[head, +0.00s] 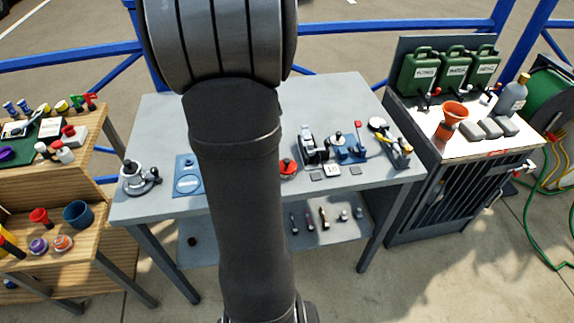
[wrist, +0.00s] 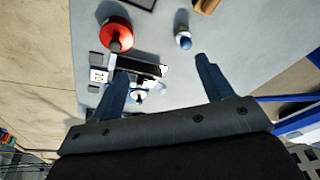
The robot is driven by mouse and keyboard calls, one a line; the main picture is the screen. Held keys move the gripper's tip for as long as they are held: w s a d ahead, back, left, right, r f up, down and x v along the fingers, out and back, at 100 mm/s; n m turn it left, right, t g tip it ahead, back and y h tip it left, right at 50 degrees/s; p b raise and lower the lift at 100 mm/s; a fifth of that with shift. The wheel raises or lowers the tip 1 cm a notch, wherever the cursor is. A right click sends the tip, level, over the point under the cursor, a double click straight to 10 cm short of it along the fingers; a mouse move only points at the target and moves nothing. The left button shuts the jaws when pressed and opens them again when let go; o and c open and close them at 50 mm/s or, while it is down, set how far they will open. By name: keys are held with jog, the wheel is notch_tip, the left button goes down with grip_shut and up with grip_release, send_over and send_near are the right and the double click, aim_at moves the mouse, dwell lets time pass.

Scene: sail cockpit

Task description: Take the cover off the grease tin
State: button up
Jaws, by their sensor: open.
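A round red thing with a dark knob on top (wrist: 117,33) lies in the upper left of the wrist view; it looks like a lidded tin, but I cannot be sure that it is the grease tin. A red thing also shows on the grey table in the head view (head: 288,168), partly hidden behind my arm. My gripper (wrist: 162,66) is open and empty above the table, with the red thing beyond and left of its left finger. In the head view my arm hides the gripper.
Black and white hardware (wrist: 138,68) lies near the left finger, and a small blue-and-white piece (wrist: 183,40) lies beyond the jaws. On the grey table (head: 335,95) are a winch (head: 138,176), a blue plate (head: 188,181) and blue hardware (head: 351,154). The table's back is clear.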

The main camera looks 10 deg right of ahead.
jog(key=s+d+r+m+g+y, duration=0.2)
jog(key=s+d+r+m, duration=0.3)
jog(key=r+m, duration=0.25)
notch_tip(320, 180, down, 12)
jog(key=shift+a+f, duration=0.1)
jog(key=shift+a, duration=0.05)
jog(key=shift+w+d+f, duration=0.15)
jog(key=shift+f, duration=1.3)
jog(key=shift+w+d+f, duration=0.1)
jog(key=shift+f, duration=1.35)
grip_shut()
